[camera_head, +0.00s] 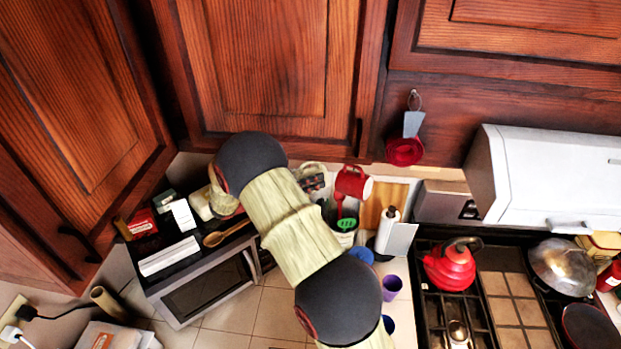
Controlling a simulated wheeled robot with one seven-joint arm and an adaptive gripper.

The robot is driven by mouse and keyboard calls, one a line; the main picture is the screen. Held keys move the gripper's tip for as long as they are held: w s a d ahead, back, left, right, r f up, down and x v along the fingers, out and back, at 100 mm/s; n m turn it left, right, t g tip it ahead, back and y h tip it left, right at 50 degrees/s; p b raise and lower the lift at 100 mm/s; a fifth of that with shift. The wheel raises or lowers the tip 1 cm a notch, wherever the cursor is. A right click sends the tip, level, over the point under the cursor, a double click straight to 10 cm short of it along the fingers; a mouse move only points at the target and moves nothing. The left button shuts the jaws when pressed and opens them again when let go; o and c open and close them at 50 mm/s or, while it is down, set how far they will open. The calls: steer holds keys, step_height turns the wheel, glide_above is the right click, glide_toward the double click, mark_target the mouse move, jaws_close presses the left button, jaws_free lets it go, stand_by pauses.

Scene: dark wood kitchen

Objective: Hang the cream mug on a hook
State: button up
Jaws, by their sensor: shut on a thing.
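The cream mug (311,167) is only partly visible under the bottom edge of the middle wall cabinet. My gripper (315,183) is shut on it, and the gripper and my arm hide much of the mug. I cannot tell whether the mug's handle touches a hook. The hooks themselves are too small or hidden to make out.
A microwave (207,286) with boxes and a wooden spoon on top stands at the left. A utensil holder (344,239) stands below the red mug. A red kettle (451,266) sits on the stove. Red measuring cups (405,150) hang on the right.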

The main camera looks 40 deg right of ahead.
steer(key=o, duration=1.5)
steer(key=shift+o, duration=0.2)
steer(key=v, duration=1.2)
